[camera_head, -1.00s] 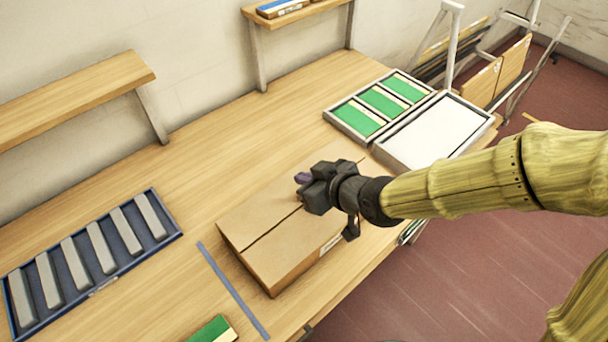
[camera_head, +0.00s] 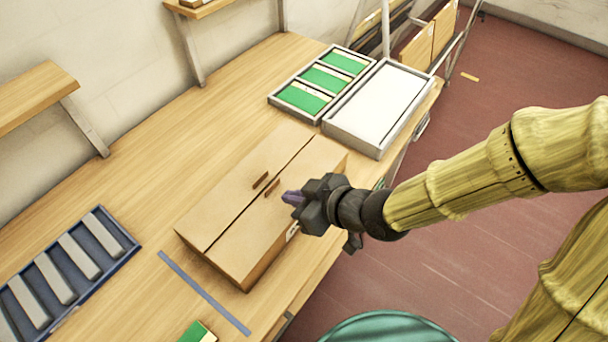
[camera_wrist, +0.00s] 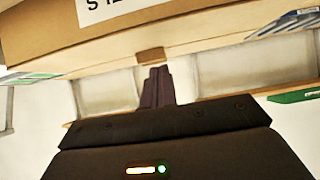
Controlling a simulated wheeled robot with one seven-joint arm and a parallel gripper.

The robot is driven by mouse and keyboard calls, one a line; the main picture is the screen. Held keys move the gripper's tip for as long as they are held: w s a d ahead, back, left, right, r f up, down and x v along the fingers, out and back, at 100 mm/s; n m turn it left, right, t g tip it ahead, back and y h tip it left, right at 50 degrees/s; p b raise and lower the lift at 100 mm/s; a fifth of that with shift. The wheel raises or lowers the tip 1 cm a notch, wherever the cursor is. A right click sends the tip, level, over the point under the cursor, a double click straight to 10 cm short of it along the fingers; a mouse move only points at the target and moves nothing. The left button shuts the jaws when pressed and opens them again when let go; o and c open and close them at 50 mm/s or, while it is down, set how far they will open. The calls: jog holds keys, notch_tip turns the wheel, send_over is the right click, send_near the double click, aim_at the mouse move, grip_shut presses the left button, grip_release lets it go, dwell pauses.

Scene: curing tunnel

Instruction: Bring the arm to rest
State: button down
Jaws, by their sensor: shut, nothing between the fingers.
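My gripper (camera_head: 291,198) is at the end of my yellow-sleeved arm, by the front right side of a cardboard box (camera_head: 235,245) on the wooden bench. In the head view it overlaps the box's edge; I cannot tell the exact gap. In the wrist view the dark fingers (camera_wrist: 157,86) are together with nothing between them. The box's side with a white printed label (camera_wrist: 105,10) fills the top of that view.
The wooden bench (camera_head: 130,190) carries a blue tray of grey bars (camera_head: 117,262) at left and a tray with green panels (camera_head: 275,105) beside a white-topped tray (camera_head: 330,130) at the back. A teal rounded object (camera_head: 385,328) stands at the bottom. Red floor (camera_head: 480,235) is open at right.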

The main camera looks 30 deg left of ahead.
jog(key=w+d+m+t+h+p, duration=0.2)
jog(key=w+d+m+h, duration=0.2)
jog(key=w+d, duration=0.45)
jog(key=w+d+m+t+h+p, duration=0.25)
jog(key=w+d+m, duration=0.2)
jog(key=d, duration=0.65)
jog(key=s+d+r+m+g+h+p, duration=0.1)
jog(key=d+m, duration=0.3)
jog(key=d, duration=0.5)
jog(key=s+d+r+m+g+h+p, duration=0.1)
jog(key=d+r+m+h, duration=0.2)
jog(key=d, duration=0.6)
jog(key=shift+s+r+m+h+p, duration=0.2)
jog(key=shift+r+m+h+p, duration=0.2)
jog(key=shift+r+m, duration=0.55)
jog(key=shift+f, duration=0.15)
jog(key=shift+w, duration=0.1)
